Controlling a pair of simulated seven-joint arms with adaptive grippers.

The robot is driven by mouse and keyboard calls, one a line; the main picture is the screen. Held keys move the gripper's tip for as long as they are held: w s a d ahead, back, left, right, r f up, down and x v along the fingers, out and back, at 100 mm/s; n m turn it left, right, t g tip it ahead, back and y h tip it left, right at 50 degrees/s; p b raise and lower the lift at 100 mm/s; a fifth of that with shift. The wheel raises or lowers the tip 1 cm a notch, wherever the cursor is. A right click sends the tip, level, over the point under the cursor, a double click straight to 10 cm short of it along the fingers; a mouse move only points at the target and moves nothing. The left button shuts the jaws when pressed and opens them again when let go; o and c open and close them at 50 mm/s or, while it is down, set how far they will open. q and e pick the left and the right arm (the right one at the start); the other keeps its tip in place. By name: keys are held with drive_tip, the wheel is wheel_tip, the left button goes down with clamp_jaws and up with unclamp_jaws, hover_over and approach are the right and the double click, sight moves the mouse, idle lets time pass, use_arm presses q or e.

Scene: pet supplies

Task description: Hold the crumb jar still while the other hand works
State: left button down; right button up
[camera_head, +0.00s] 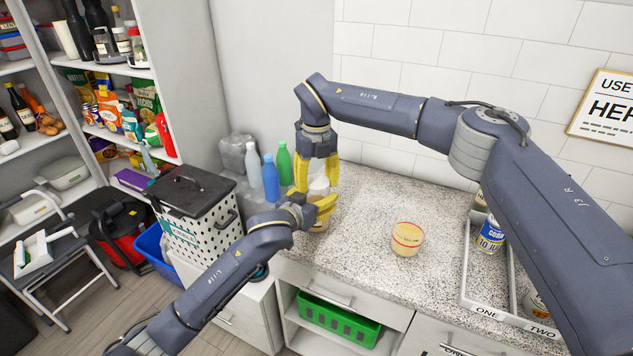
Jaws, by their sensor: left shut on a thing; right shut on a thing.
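The crumb jar (318,228) stands on the speckled counter; its tan lower part shows below the yellow fingers of my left gripper (324,210). My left gripper comes in from the left and is shut on the jar, hiding much of its side. My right gripper (319,180) points down from above, directly over the jar. It is shut on a white, lid-like piece (319,185) between its yellow fingers. I cannot tell whether this piece touches the jar.
A tan tub with a red band (407,239) stands on the counter to the right. Blue (270,178), green (285,164) and pale bottles (253,164) stand behind left. A divided tray (487,311) with cans is at right. The counter between tub and tray is clear.

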drive_tip(key=m, duration=0.5)
drive_tip(key=o, duration=1.4)
drive_tip(key=shift+c, duration=0.2)
wheel_tip(320, 180, up, 12)
use_arm(q)
drive_tip(key=shift+c, duration=0.6)
unclamp_jaws()
drive_tip(key=shift+s, duration=0.1)
